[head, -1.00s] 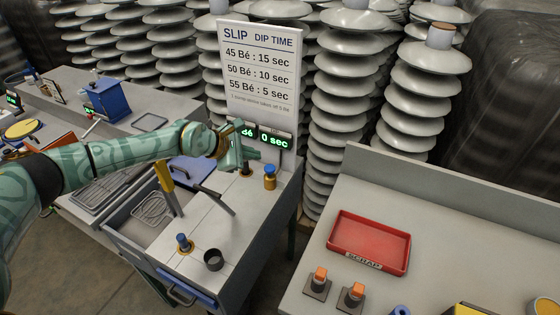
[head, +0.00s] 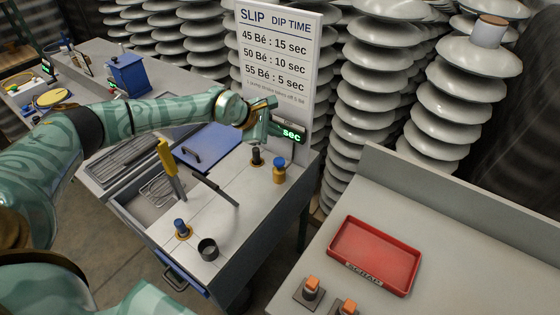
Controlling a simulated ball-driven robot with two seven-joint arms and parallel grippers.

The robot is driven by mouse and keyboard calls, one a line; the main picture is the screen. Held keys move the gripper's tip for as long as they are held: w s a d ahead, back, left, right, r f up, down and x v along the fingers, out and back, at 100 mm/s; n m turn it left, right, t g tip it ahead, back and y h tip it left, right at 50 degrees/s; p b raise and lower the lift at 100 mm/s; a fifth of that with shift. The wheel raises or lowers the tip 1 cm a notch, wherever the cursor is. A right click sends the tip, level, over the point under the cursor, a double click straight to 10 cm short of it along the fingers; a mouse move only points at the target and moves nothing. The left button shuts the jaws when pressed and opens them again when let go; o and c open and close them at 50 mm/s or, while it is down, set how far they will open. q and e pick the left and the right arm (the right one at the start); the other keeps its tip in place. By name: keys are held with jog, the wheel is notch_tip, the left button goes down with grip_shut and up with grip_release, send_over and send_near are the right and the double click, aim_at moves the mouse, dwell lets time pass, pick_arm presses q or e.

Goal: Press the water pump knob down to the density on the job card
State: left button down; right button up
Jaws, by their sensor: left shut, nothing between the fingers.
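My left gripper (head: 262,128) is shut and empty, above the back of the dip bench (head: 208,213). Just below it in the picture stands a dark knob (head: 256,156) on the bench; I see no contact. An amber piece with a blue top (head: 279,172) stands to its right. I cannot tell which is the water pump knob. The sign (head: 275,62) lists 45, 50 and 55 Bé with 15, 10 and 5 sec.
A black cup (head: 208,249), a yellow-handled tool (head: 168,163) and a dark lever (head: 215,190) are on the bench. A red scrap tray (head: 373,255) and orange switches (head: 312,284) are on the right table. Insulator stacks (head: 375,85) stand behind.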

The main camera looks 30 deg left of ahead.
aim_at(275, 161)
pick_arm(q)
notch_tip(275, 161, down, 7)
jog(key=b, duration=0.4)
jog(key=shift+f, duration=0.1)
jog(key=shift+f+b, duration=0.35)
jog(key=shift+b, duration=0.05)
dwell(1.4)
jog(key=shift+f, duration=0.4)
